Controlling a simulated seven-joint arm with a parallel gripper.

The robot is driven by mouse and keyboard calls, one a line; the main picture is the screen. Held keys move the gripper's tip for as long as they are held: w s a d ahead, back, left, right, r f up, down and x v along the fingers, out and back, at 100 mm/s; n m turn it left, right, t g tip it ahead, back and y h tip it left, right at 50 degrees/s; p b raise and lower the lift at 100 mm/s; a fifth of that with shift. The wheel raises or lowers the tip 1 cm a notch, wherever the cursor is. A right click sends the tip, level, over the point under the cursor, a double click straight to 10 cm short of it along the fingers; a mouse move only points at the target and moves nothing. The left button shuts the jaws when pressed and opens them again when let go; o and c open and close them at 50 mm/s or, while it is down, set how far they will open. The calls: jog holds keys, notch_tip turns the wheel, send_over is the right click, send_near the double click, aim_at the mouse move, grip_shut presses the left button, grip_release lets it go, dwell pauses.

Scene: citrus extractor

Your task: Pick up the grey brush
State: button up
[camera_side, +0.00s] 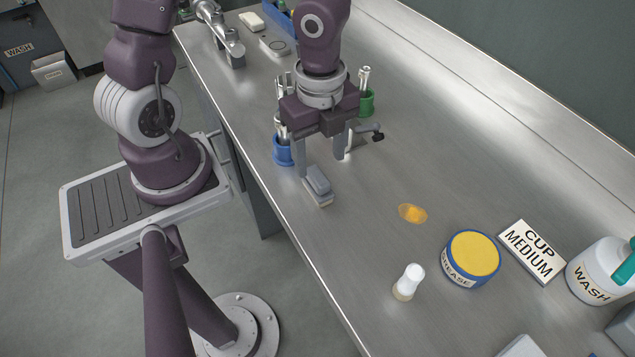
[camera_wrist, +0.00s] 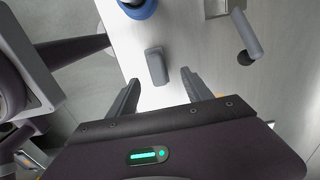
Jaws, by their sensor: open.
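The grey brush (camera_side: 318,184) lies on the steel bench near its front edge, its grey back up and a pale strip along its lower side. My gripper (camera_side: 321,167) is above and just behind it, fingers pointing down, open and empty. In the wrist view the brush (camera_wrist: 156,66) lies ahead of the open fingertips (camera_wrist: 160,78), roughly centred between them. I cannot tell whether a finger touches the brush.
A blue holder (camera_side: 283,152) with metal tools stands close behind the gripper, and a green one (camera_side: 366,103) is farther back. An orange spill (camera_side: 412,213), a white-capped bottle (camera_side: 408,283) and a grease tub (camera_side: 470,258) are to the right. Bench between brush and spill is clear.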

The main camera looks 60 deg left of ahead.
aim_at(318, 175)
jog(key=f, duration=0.6)
jog(key=shift+s+f, duration=0.25)
jog(key=shift+f, duration=0.15)
grip_shut()
notch_tip(318, 175, up, 10)
jog(key=shift+r, duration=0.1)
